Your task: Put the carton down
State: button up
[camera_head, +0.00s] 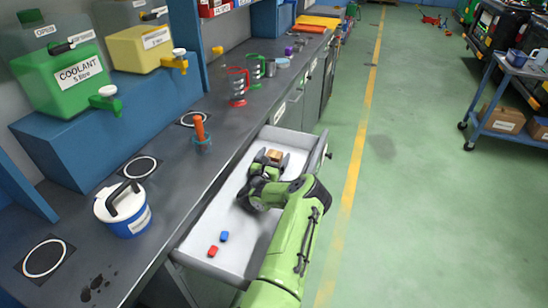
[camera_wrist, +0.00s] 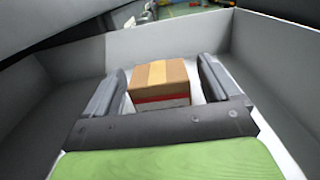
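The carton (camera_head: 275,155) is a small brown box with a paler tape strip and a red and white band low on its front. It sits upright inside the pulled-out grey drawer (camera_head: 231,205), towards the drawer's far end. In the wrist view the carton (camera_wrist: 158,78) is between the two fingers of my gripper (camera_wrist: 161,66). The fingers stand apart, with a narrow gap beside the carton on the right; the left side is very close. My gripper looks open around it. The carton's underside is hidden.
A red block (camera_head: 212,251) and a blue block (camera_head: 224,236) lie at the drawer's near end. The workbench (camera_head: 185,218) beside it bears a blue-and-white canister (camera_head: 124,210), an orange-handled tool (camera_head: 200,130) and jugs (camera_head: 238,88).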

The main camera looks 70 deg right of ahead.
jog(key=shift+w+a+f, duration=0.1)
jog(key=shift+a+f, duration=0.15)
jog(key=shift+f, duration=0.55)
jog(key=shift+r+p, duration=0.45)
jog(key=shift+r, duration=0.05)
jog(key=a, duration=0.3)
jog(key=a+p, duration=0.1)
jog(key=a, duration=0.3)
jog(key=w+a+p, duration=0.1)
jog(key=a, duration=0.2)
jog(key=shift+w+a+r, duration=0.1)
jog(key=shift+a+r, duration=0.1)
jog(key=shift+a, duration=0.6)
jog(key=shift+d+r, duration=0.1)
